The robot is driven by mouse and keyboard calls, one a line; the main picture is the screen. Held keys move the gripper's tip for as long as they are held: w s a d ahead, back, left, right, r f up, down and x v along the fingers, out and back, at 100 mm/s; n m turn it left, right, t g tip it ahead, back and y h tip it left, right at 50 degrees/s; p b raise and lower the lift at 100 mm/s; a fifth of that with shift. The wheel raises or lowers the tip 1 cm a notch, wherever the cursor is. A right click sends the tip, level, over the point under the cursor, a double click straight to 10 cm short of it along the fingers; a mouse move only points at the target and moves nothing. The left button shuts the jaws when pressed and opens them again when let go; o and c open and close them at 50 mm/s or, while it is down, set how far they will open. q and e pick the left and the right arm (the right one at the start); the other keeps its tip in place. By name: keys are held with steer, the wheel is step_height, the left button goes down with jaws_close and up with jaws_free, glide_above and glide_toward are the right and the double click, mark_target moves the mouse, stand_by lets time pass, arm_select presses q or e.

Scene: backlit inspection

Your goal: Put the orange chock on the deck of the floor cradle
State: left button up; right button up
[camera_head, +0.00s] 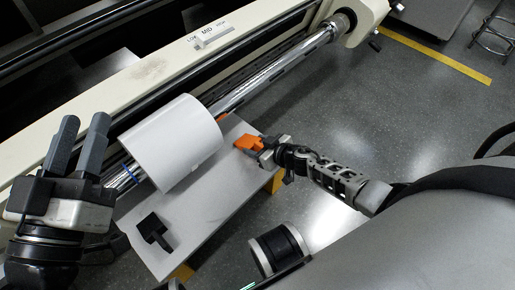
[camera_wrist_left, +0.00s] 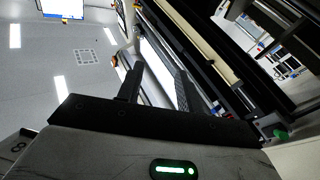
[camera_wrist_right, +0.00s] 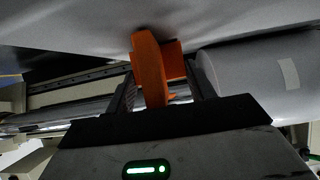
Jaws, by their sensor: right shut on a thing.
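The orange chock (camera_head: 247,143) is at the far right end of the floor cradle's grey deck (camera_head: 207,197) in the head view. My right gripper (camera_head: 262,147) is shut on it. In the right wrist view the chock (camera_wrist_right: 150,72) stands between the fingers, close to the grey deck surface (camera_wrist_right: 225,22). I cannot tell whether the chock touches the deck. My left gripper (camera_head: 84,130) is open and empty at the left of the head view; its spread fingers also show in the left wrist view (camera_wrist_left: 158,82).
A white roll (camera_head: 168,142) on a chrome shaft (camera_head: 275,75) lies along the deck's far side, beside the chock (camera_wrist_right: 265,75). A black block (camera_head: 153,231) sits on the near left of the deck. A cream machine beam (camera_head: 150,72) runs behind. Open grey floor lies to the right.

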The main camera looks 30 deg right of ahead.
arm_select(q)
steer(key=shift+r, duration=0.15)
arm_select(e)
steer(key=shift+f, duration=0.1)
steer(key=o, duration=1.1)
steer(key=shift+c, duration=0.2)
arm_select(q)
steer(key=shift+r+m, duration=0.2)
steer(key=shift+m, duration=0.1)
steer(key=shift+r, duration=0.1)
arm_select(e)
steer(key=shift+s+r+p, duration=0.15)
steer(key=shift+r+p, duration=0.15)
steer(key=p+v, duration=0.3)
steer(key=v, duration=0.2)
steer(key=shift+r, duration=0.1)
arm_select(q)
step_height(320, 180, down, 6)
steer(key=s+n+g+y+p, duration=0.2)
steer(key=g, duration=0.1)
steer(key=shift+s+f+n+g+y+p, duration=0.15)
steer(key=shift+f+n+g+y+p, duration=0.15)
steer(key=shift+g+y+p, duration=0.1)
arm_select(e)
steer(key=v, duration=0.6)
steer(key=shift+s+d, duration=0.2)
steer(key=shift+s, duration=0.1)
